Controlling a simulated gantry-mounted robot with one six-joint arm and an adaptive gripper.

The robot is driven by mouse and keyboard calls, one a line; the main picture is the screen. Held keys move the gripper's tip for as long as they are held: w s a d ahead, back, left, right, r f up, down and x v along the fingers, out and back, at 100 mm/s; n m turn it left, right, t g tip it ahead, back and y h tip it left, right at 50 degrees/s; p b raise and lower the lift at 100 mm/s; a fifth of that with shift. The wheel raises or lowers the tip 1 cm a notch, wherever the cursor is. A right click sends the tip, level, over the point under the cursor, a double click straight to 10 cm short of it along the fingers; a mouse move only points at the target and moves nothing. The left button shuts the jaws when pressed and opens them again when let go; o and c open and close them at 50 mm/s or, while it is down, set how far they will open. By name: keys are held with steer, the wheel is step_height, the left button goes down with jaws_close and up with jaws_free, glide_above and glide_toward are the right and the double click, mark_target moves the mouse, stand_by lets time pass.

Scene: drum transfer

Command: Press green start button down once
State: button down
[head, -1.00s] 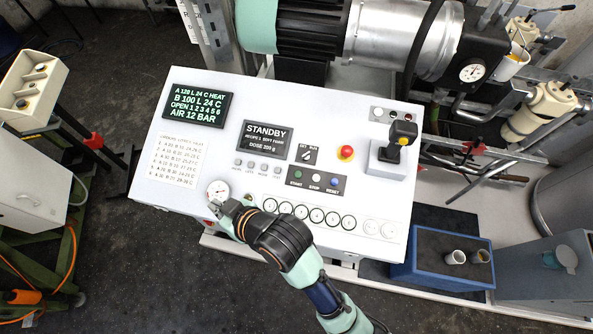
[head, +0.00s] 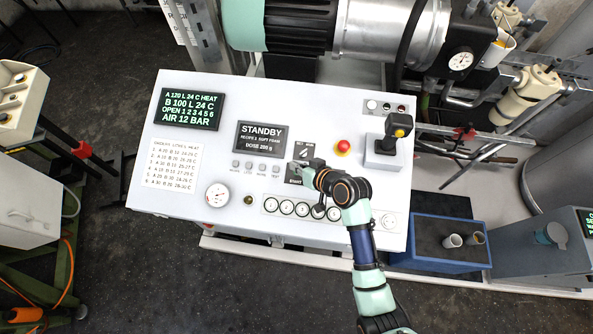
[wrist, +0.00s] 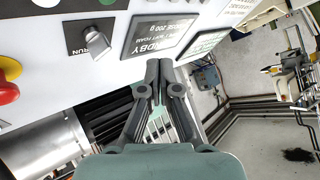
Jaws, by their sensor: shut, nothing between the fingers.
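The start button's spot on the white control panel (head: 215,125) is marked by the word START, which shows on the dark button plate (head: 294,181). My gripper (head: 298,168) is shut and empty over the left end of that plate and hides the green button in the head view. The stop and reset buttons are also hidden behind my wrist. In the wrist view my shut fingers (wrist: 160,74) point across the panel near the STANDBY display (wrist: 160,38). The green button cannot be made out there. Contact with it cannot be told.
A red emergency knob (head: 343,147) and a joystick box (head: 383,152) stand right of my gripper. The set/run switch (wrist: 100,44) sticks up close to my fingers in the wrist view.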

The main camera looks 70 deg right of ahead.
mark_target(298, 174)
steer(key=f+b, duration=0.2)
steer(key=d+f+b, duration=0.1)
steer(key=f+b, duration=0.2)
steer(key=d+f+b, duration=0.1)
steer(key=f+b, duration=0.1)
steer(key=b, duration=0.1)
steer(key=shift+w+d+f, duration=0.15)
steer(key=shift+w+f, duration=0.1)
steer(key=shift+d+f+b, duration=0.25)
steer(key=shift+f+b, duration=0.05)
steer(key=shift+f, duration=0.1)
steer(key=shift+f, duration=0.1)
stand_by(0.8)
steer(key=shift+w+d+f+b, duration=0.1)
steer(key=shift+f+b, duration=0.2)
steer(key=shift+d+f+b, duration=0.15)
steer(key=shift+f+b, duration=0.25)
steer(key=shift+f, duration=0.05)
stand_by(0.6)
steer(key=shift+a+r+p, duration=0.3)
steer(key=shift+r+p, duration=0.5)
steer(key=shift+p, duration=0.15)
